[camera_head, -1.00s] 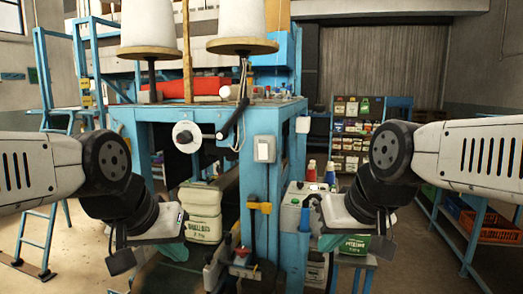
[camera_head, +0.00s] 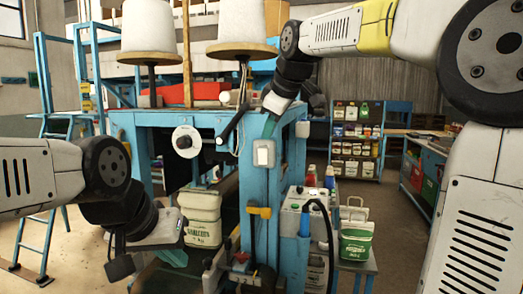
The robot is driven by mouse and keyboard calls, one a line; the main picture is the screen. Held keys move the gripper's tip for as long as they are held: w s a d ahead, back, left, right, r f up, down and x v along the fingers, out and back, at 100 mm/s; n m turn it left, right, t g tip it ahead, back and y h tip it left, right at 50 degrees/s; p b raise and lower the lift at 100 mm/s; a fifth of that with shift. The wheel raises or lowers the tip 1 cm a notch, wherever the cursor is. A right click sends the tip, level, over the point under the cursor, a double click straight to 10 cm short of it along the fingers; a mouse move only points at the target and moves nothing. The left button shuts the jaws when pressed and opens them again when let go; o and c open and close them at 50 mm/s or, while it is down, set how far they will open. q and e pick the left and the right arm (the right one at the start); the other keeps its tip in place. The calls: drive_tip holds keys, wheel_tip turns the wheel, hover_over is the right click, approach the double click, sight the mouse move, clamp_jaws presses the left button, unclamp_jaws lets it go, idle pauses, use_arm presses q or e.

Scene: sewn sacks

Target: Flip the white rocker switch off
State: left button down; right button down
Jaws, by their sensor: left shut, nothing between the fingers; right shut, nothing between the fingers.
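The white rocker switch (camera_head: 264,153) is a small pale plate on the front of the blue post of the machine frame. Its rocker position is too small to tell. My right gripper (camera_head: 269,128) is shut and empty, pointing down just above the switch. A small gap seems to show between its teal fingertips and the switch; contact cannot be told for sure. My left gripper (camera_head: 173,258) is shut and empty, low at the left, well away from the switch.
The blue machine frame (camera_head: 285,200) carries large white thread cones (camera_head: 147,28). A white round dial (camera_head: 186,141) sits left of the switch.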

sight(261, 151)
drive_tip(key=x, duration=0.3)
drive_tip(key=w+x, duration=0.1)
drive_tip(key=x, duration=0.3)
drive_tip(key=w+d+r+x, duration=0.1)
drive_tip(key=x, duration=0.3)
drive_tip(key=shift+d, duration=0.1)
drive_tip(key=shift+w+d+r, duration=0.1)
drive_tip(key=shift+w+d, duration=0.1)
drive_tip(key=shift+w, duration=0.4)
drive_tip(key=shift+w+d, duration=0.1)
drive_tip(key=shift+w, duration=0.2)
drive_tip(key=shift+r, duration=0.1)
drive_tip(key=shift+r, duration=0.8)
